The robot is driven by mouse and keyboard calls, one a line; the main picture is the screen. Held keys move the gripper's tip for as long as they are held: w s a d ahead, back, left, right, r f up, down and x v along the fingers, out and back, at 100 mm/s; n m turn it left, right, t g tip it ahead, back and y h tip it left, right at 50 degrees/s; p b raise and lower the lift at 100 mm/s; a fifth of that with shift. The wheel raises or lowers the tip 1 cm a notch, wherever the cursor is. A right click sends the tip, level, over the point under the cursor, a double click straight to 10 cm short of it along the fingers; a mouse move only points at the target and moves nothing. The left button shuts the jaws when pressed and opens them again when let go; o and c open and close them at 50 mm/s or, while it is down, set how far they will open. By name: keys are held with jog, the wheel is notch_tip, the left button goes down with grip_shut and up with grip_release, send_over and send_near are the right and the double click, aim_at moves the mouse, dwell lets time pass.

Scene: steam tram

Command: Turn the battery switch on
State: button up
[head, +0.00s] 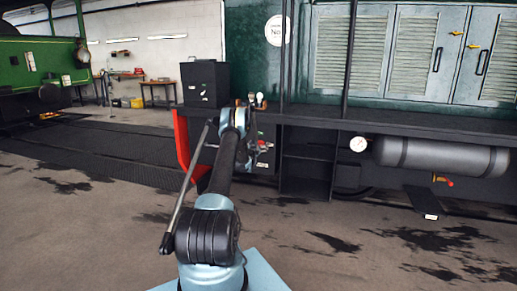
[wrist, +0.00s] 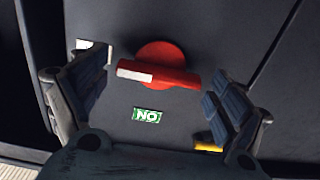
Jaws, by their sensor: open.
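The battery switch (wrist: 158,73) is a red round knob with a red bar handle on a dark panel in the wrist view. The handle lies nearly level, tilted slightly, with a white patch on its left end. My gripper (wrist: 160,100) is open, its two fingers on either side of the handle. The right fingertips are close to the handle's right end; I cannot tell whether they touch. A green label (wrist: 147,115) reading "NO" in the picture is below the knob. In the head view my gripper (head: 258,150) is at the dark vehicle's side, largely hidden by my arm.
A yellow mark (wrist: 208,148) shows near the right finger. In the head view, a grey tank (head: 440,156), a gauge (head: 358,144) and a step (head: 424,202) are to the right. A black box (head: 205,84) stands behind my arm. The stained floor in front is clear.

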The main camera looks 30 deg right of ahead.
jog(key=c, duration=1.1)
jog(key=shift+o, duration=0.2)
jog(key=shift+n, duration=0.3)
jog(key=shift+w+a+f+n, duration=0.1)
jog(key=shift+a+n, duration=0.05)
jog(key=shift+n, duration=2.7)
jog(key=shift+w+a+f+n, duration=0.1)
jog(key=shift+w+a+n, duration=0.05)
jog(key=shift+n, duration=2.75)
jog(key=shift+w+a+n, duration=0.1)
jog(key=shift+a+n, duration=0.05)
jog(key=shift+n, duration=2.7)
